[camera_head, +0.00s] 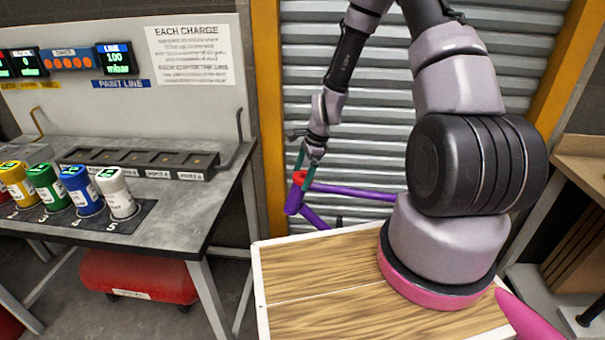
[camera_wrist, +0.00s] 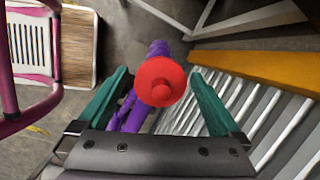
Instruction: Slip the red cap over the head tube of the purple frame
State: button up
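The red cap (camera_wrist: 161,84), round with a small knob, shows in the wrist view in front of the purple frame (camera_wrist: 158,48), covering the tube end behind it. In the head view the red cap (camera_head: 299,177) sits at the top end of the head tube (camera_head: 294,201) of the purple frame (camera_head: 352,191). My gripper (camera_head: 306,166) is just above the cap, pointing down. In the wrist view its teal fingers (camera_wrist: 160,74) stand apart on either side of the cap, with a visible gap on both sides. How far down the cap sits is hidden.
A grey bench (camera_head: 190,205) with several coloured canisters and a dark port rack (camera_head: 140,160) stands left. A red tank (camera_head: 138,276) lies beneath it. A ribbed shutter (camera_head: 300,80) is behind the frame. A wooden top (camera_head: 325,290) is in front.

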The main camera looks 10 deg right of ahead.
jog(key=shift+r, duration=0.1)
jog(key=v, duration=1)
jog(key=shift+d+r, duration=0.15)
jog(key=shift+r, duration=0.15)
jog(key=s+d+r+n+t+h, duration=0.1)
jog(key=s+r+n+t, duration=0.15)
jog(key=r, duration=0.85)
jog(key=s+d+r+n+t, duration=0.1)
jog(key=s+r+n, duration=0.3)
jog(key=r, duration=0.7)
jog(key=s+d+r+n+t, duration=0.2)
jog(key=s+r+n, duration=0.4)
jog(key=s+r, duration=0.6)
jog(key=s, duration=0.3)
jog(key=shift+d+r+t, duration=0.15)
jog(key=shift+r+t, duration=0.1)
jog(key=shift+t, duration=0.1)
